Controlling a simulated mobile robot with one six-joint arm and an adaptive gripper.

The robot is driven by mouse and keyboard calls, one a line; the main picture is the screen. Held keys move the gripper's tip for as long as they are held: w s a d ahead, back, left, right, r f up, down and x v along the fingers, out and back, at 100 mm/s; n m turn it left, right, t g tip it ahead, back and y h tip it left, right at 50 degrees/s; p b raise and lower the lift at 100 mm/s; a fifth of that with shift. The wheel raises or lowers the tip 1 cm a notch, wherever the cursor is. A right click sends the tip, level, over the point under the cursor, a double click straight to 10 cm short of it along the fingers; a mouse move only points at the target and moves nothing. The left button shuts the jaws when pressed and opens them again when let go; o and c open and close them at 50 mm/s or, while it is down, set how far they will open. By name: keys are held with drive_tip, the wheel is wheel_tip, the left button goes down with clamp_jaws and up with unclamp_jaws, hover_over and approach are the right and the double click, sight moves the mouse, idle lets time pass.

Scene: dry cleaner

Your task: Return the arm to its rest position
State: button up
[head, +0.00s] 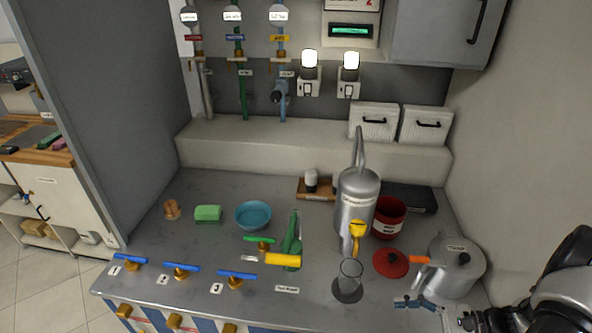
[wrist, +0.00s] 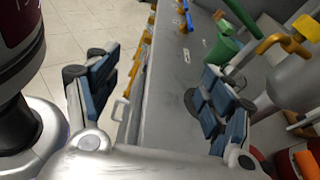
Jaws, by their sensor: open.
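My gripper (head: 418,304) is at the bottom right of the head view, near the counter's front edge and in front of the lidded metal pot (head: 455,266). In the wrist view my gripper (wrist: 160,98) has its two blue-padded fingers spread wide, with nothing between them. The black end of my arm fills the lower right corner of the head view. Most of the arm is out of the frame. I cannot tell the exact gap between the gripper and the pot in the head view.
The grey counter (head: 223,262) holds a tall metal can (head: 356,200), a red bucket (head: 388,218), a red lid (head: 390,263), a glass beaker (head: 349,282) and a blue bowl (head: 253,215). Valves line its front. A wall stands right; open floor (wrist: 85,25) shows beside the counter.

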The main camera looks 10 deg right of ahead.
drive_tip(key=a+r+n+g+h, duration=0.3)
drive_tip(key=a+r+n, duration=0.2)
drive_tip(key=r, duration=0.3)
drive_tip(key=a+r+n+g+h, duration=0.3)
drive_tip(key=a+r+n, duration=0.15)
drive_tip(key=r, duration=0.35)
drive_tip(key=s+a+r+n+t+h, duration=0.5)
drive_tip(key=s+a+r+n+h, duration=0.3)
drive_tip(key=r+n, duration=0.2)
drive_tip(key=shift+s+r+t, duration=0.35)
drive_tip(key=shift+r+t, duration=0.05)
drive_tip(key=shift+r, duration=0.7)
drive_tip(key=shift+n, duration=0.25)
